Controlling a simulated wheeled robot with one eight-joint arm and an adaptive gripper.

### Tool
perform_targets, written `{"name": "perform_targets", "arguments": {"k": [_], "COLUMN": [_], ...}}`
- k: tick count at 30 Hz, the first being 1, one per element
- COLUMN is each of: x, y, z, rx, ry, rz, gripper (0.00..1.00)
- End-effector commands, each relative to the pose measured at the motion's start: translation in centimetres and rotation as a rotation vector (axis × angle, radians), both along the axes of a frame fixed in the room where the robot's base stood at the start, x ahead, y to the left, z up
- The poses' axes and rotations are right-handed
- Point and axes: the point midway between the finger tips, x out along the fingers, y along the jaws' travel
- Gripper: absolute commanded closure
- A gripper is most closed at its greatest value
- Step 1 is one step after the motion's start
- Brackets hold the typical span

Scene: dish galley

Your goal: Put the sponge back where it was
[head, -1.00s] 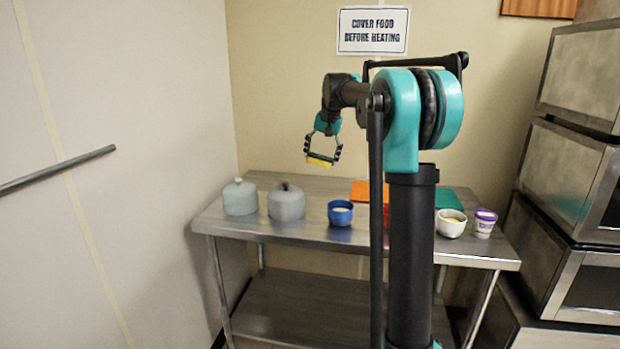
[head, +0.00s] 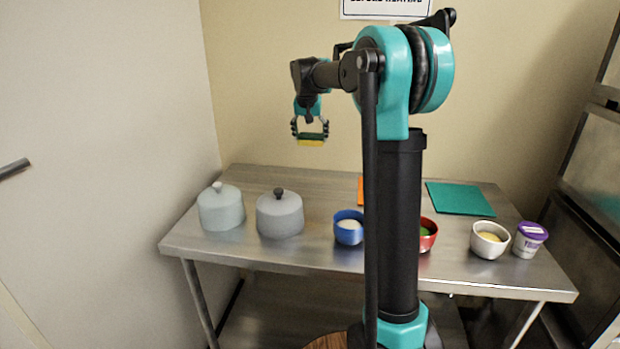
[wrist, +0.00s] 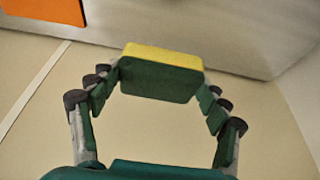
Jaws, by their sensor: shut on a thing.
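The sponge (head: 312,140), yellow with a dark green side, is held in the air above the back of the steel table. My gripper (head: 310,134) is shut on it, with one finger at each end. In the wrist view the sponge (wrist: 161,74) sits level between the fingertips of my gripper (wrist: 160,82). The table (head: 300,185) is below and apart from the sponge.
Two grey lidded pots (head: 221,208) (head: 280,215) stand at the left of the table. A blue bowl (head: 348,232), a red bowl (head: 429,238), a white bowl (head: 488,243) and a purple-lidded tub (head: 528,240) line the front. Orange (head: 360,188) and teal (head: 460,198) boards lie behind.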

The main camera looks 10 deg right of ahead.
Motion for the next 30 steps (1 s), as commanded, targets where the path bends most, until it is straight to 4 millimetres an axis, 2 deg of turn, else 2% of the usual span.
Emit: {"name": "perform_targets", "arguments": {"k": [3,12,16,23,30], "x": [0.0,0.0,0.1,0.0,0.0], "y": [0.0,0.0,0.0,0.0,0.0], "z": [-3.0,-10.0,-11.8,-13.2,-16.2], "rx": [0.0,0.0,0.0,0.0,0.001], "ry": [0.0,0.0,0.0,0.001,0.0], "rz": [0.0,0.0,0.0,0.0,0.0], "gripper": [0.51,0.51,0.51,0.51,0.51]}}
